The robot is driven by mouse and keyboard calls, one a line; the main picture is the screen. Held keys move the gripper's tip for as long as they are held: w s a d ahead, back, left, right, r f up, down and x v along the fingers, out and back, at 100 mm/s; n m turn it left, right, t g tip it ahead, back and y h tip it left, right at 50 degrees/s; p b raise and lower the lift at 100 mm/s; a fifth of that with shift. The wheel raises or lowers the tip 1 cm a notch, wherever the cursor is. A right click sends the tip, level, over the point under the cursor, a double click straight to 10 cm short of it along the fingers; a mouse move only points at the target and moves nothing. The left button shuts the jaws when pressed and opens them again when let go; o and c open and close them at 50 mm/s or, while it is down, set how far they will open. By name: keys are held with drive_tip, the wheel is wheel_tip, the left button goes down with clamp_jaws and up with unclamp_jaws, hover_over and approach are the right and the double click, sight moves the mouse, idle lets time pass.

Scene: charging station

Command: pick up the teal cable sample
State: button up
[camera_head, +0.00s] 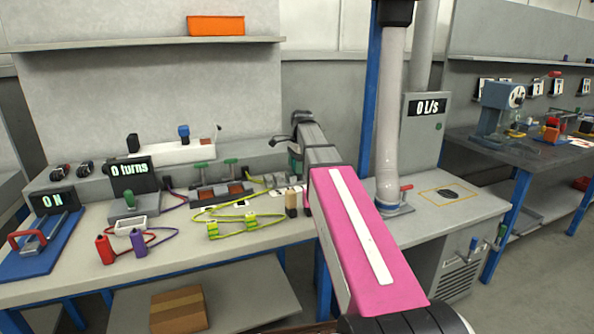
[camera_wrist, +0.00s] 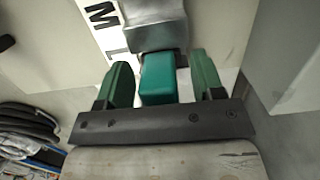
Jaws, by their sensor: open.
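A teal block (camera_wrist: 158,78), which I take to be the teal cable sample, shows in the middle of the wrist view. Its far end meets a grey metal piece (camera_wrist: 155,25); I cannot tell how they join. My gripper (camera_wrist: 161,66) is open, with one green finger on each side of the block. A narrow gap shows on both sides, so the fingers appear apart from it. I cannot make out the teal sample there.
The workbench (camera_head: 190,255) holds yellow-green cables (camera_head: 238,222), a red connector (camera_head: 104,249) and a purple one (camera_head: 138,242). Several fixtures line its back. In the wrist view, dark coiled cables (camera_wrist: 28,125) lie at the lower left.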

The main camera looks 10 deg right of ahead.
drive_tip(key=shift+f, duration=0.25)
drive_tip(key=c, duration=1.1)
drive_tip(key=shift+r, duration=0.2)
